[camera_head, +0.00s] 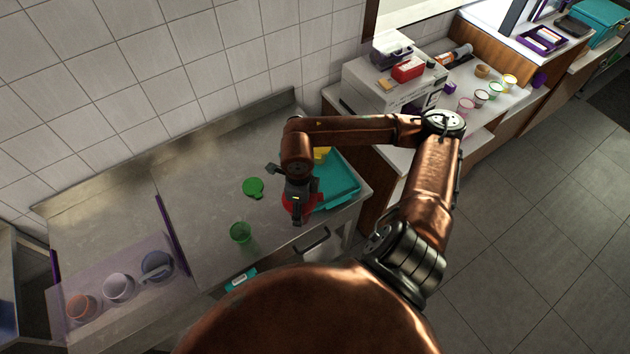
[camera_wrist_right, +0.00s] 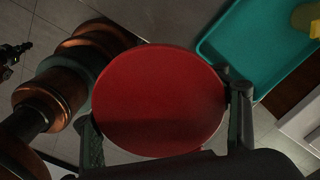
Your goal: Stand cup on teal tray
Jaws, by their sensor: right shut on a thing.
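My right gripper (camera_head: 297,204) is shut on a red cup (camera_head: 289,204). In the right wrist view the red cup (camera_wrist_right: 160,100) fills the middle as a round red face, with a finger of the gripper (camera_wrist_right: 165,130) on each side. The teal tray (camera_head: 345,187) lies on the counter's right end, just right of the held cup; it also shows at the upper right of the wrist view (camera_wrist_right: 235,45). Whether cup and tray overlap or touch is unclear. My left gripper is not visible in the head view.
A yellow item (camera_head: 321,153) is at the tray's far side. A green cup (camera_head: 240,233) and another green item (camera_head: 253,188) are on the metal counter (camera_head: 200,200) to the left. A clear bin (camera_head: 115,300) holds several cups. A white machine (camera_head: 385,85) stands behind right.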

